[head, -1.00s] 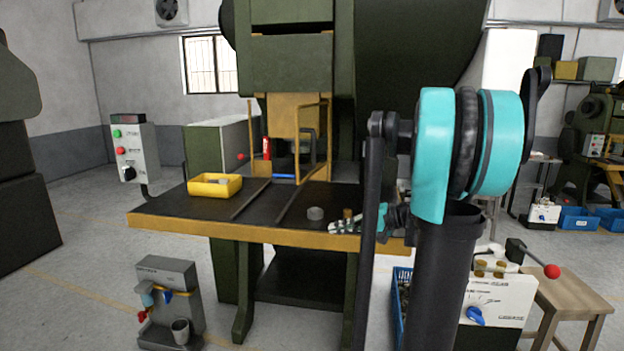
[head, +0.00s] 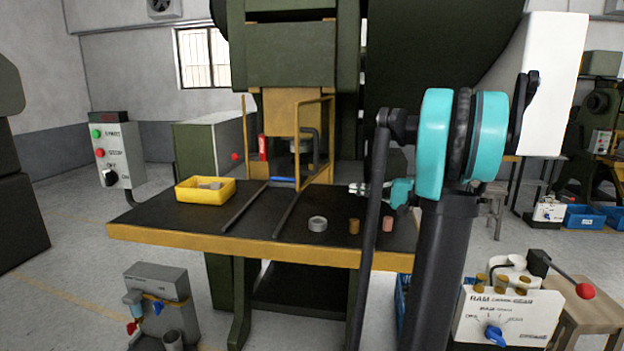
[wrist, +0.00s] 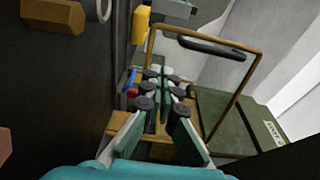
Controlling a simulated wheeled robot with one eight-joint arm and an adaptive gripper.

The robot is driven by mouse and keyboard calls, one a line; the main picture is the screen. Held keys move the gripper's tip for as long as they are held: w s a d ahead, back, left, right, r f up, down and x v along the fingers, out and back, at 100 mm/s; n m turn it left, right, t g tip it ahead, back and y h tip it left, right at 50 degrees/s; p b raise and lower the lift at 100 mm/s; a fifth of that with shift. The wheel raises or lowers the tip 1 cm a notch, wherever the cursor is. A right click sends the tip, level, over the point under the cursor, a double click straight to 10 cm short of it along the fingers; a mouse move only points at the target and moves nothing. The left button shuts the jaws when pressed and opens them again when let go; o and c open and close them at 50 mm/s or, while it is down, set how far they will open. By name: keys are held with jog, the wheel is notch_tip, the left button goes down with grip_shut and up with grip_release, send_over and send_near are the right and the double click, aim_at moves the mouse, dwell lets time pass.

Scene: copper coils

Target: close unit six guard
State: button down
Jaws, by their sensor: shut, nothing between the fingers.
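The guard is a thin yellow frame (head: 331,140) on the green press, standing angled out from the die area. A dark bar handle shows on it. In the wrist view the guard (wrist: 232,101) rises behind my fingers, with its dark handle (wrist: 212,47) along the top. My gripper (head: 356,188) is shut and empty above the right part of the press table, to the right of the guard and apart from it in the head view. In the wrist view my gripper (wrist: 164,74) points towards the guard's opening; I cannot tell the exact gap.
The dark press table (head: 190,222) bears a yellow tray (head: 186,194), a grey ring (head: 317,223), a brass piece (head: 354,226) and a copper piece (head: 387,224). A control box (head: 112,155) stands at left. A white ram control panel (head: 508,315) is at front right.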

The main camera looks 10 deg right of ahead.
aim_at(305, 181)
jog(key=x, duration=1.4)
jog(key=shift+w, duration=0.5)
jog(key=shift+a, duration=0.15)
jog(key=shift+w+a, duration=0.1)
jog(key=shift+a, duration=0.1)
jog(key=w+a+m+t+h, duration=0.6)
jog(key=w+a+t+h, duration=0.1)
jog(key=w+a, duration=1.1)
jog(key=w+m+t+h, duration=0.2)
jog(key=w+m+h, duration=0.4)
jog(key=w, duration=1.2)
jog(key=shift+w+a+r+t+h, duration=0.15)
jog(key=shift+a+t+h, duration=0.2)
jog(key=shift+h, duration=0.75)
